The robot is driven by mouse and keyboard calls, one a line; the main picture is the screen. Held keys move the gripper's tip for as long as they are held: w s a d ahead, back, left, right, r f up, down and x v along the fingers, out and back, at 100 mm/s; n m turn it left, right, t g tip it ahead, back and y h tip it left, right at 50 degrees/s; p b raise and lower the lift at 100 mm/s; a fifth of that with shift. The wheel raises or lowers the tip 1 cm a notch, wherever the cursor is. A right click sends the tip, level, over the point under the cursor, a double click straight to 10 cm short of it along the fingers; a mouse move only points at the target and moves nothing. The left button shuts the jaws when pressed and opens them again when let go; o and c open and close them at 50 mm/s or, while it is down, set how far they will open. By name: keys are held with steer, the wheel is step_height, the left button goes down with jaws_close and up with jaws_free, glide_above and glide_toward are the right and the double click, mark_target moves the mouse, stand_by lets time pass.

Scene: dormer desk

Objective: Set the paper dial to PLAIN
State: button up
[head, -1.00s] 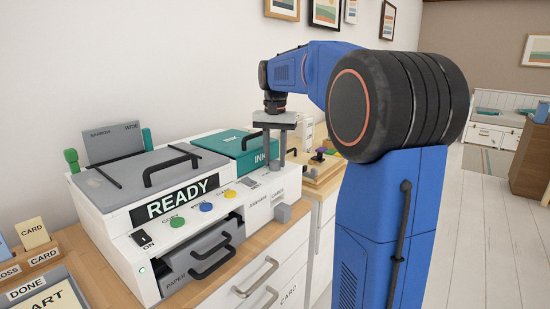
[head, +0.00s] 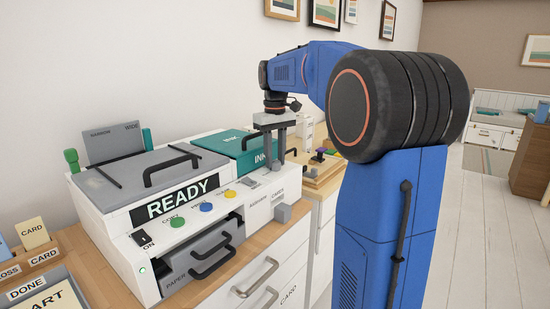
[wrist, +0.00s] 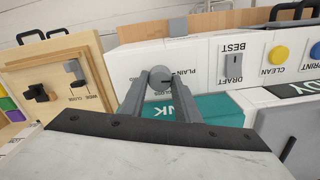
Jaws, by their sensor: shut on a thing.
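The paper dial (wrist: 160,79) is a round grey knob on the white top of the printer, seen in the wrist view. My gripper (wrist: 161,76) is shut on it, one finger on each side. A short dark mark on the knob points to the right in that view. The word PLAIN lies just right of the knob; another label below it is partly covered by a finger. In the head view my gripper (head: 275,163) points down at the printer's right end, and the knob cannot be made out between the fingers.
The printer (head: 118,190) shows READY, with coloured buttons and a PAPER drawer in front. A teal INK cover (head: 228,145) is close beside my fingers. A DRAFT/BEST switch (wrist: 233,70) sits near the dial. A wooden panel with levers (wrist: 55,80) stands beyond the printer's end.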

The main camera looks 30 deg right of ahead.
mark_target(275, 162)
steer(key=shift+n, duration=0.7)
steer(key=o, duration=1)
steer(key=shift+o, duration=0.2)
step_height(275, 162, up, 17)
steer(key=shift+r, duration=0.2)
steer(key=s+a+f+m+t, duration=0.1)
steer(key=s+a+f, duration=0.4)
steer(key=s+f, duration=0.15)
steer(key=s+a+f+t, duration=0.1)
steer(key=s+a+f, duration=0.45)
steer(key=s, duration=0.25)
steer(key=s+a+f+t, duration=0.1)
steer(key=s+a+f, duration=0.1)
steer(key=s+f, duration=0.6)
steer(key=s+a+f+m+t, duration=0.1)
steer(key=s+a+f, duration=0.2)
steer(key=s+f, duration=0.5)
step_height(275, 162, down, 6)
steer(key=shift+r+t, duration=0.2)
steer(key=shift+t, duration=0.2)
